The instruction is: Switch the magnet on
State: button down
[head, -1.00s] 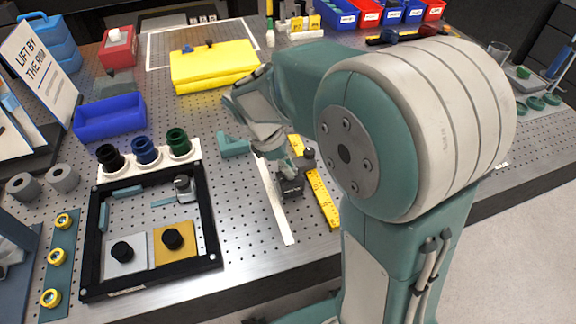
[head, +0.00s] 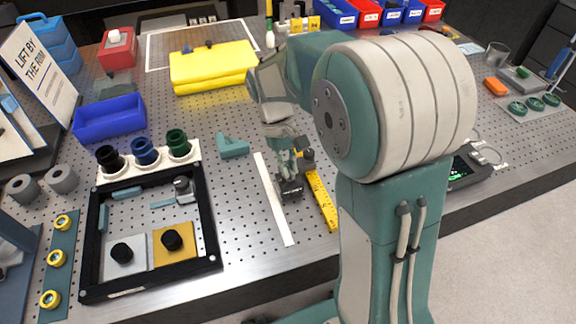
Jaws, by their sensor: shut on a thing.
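A small dark block that looks like the magnet base (head: 290,190) sits on the perforated table between a white strip (head: 273,200) and a yellow ruler (head: 321,200). My gripper (head: 287,172) reaches down over it from above, its fingers at the block's top. The gripper is shut on a part at the top of the block, which I take to be its switch. The fingers hide that part, so its position cannot be told. A dark knob (head: 307,155) stands just behind and right of the block.
A black frame (head: 214,230) with knobbed plates lies to the left. A teal angle piece (head: 233,148) is close behind left. My arm hides part of the table's right side.

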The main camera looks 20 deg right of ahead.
jog(key=shift+m+y, duration=0.6)
jog(key=shift+m, duration=0.9)
jog(key=c, duration=0.7)
grip_release()
jog(key=v, duration=1.2)
jog(key=shift+w+f, duration=0.1)
